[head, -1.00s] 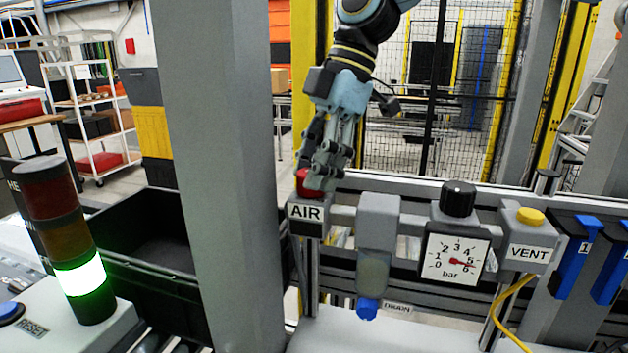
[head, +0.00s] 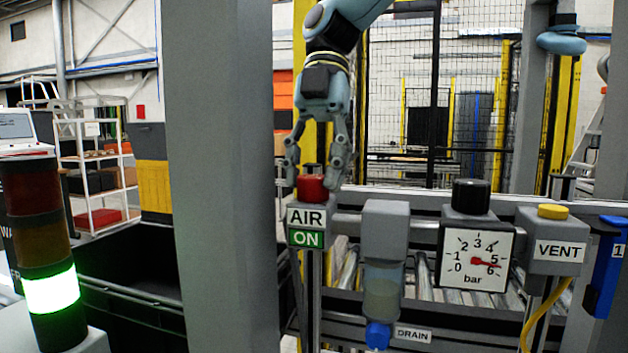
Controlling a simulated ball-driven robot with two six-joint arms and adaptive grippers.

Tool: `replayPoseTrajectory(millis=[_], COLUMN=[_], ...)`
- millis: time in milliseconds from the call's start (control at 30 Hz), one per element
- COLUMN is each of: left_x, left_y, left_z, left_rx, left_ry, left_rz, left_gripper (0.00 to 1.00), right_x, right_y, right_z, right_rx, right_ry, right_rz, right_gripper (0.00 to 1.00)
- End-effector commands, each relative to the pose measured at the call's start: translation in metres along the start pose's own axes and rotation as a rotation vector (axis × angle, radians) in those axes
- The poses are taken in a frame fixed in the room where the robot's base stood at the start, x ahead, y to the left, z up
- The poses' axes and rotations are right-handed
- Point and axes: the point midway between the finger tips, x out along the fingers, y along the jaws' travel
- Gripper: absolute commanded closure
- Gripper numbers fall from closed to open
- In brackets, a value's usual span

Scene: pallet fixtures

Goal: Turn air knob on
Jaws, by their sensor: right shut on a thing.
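The red air knob (head: 312,188) sits on top of the grey block with the AIR label (head: 306,217). A green ON sign (head: 306,239) shows below that label. My right gripper (head: 315,182) comes down from above, with its fingers on either side of the knob, shut on it. The pressure gauge (head: 477,252) to the right has its red needle near 6 bar. My left gripper is not in view.
A thick grey post (head: 222,180) stands just left of the knob. To the right are a filter bowl (head: 383,290), a black regulator knob (head: 471,196) and a yellow VENT button (head: 552,211). A lit signal tower (head: 50,290) stands at the left.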

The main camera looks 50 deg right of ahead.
Motion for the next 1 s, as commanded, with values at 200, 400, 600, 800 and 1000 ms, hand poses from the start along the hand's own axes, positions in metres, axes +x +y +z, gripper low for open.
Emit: replayPoseTrajectory(millis=[200,400,600,800,1000], left_x=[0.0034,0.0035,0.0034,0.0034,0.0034], left_y=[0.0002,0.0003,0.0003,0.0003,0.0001], left_z=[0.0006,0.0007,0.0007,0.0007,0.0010], left_rx=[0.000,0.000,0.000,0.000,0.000], left_ry=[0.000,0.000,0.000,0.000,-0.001], left_rz=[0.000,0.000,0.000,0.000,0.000], left_gripper=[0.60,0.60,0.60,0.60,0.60], right_x=[0.0001,-0.0003,-0.0003,-0.0002,-0.0001], right_y=[0.0005,0.0004,0.0004,0.0004,0.0003], right_z=[0.0005,0.0004,0.0005,0.0004,0.0003], right_rx=[-0.037,-0.043,-0.043,-0.042,-0.041], right_ry=[-0.001,-0.002,-0.002,-0.001,-0.001], right_rz=[-0.015,-0.017,-0.017,-0.017,-0.017], right_gripper=[0.93,0.93,0.93,0.38,0.38])
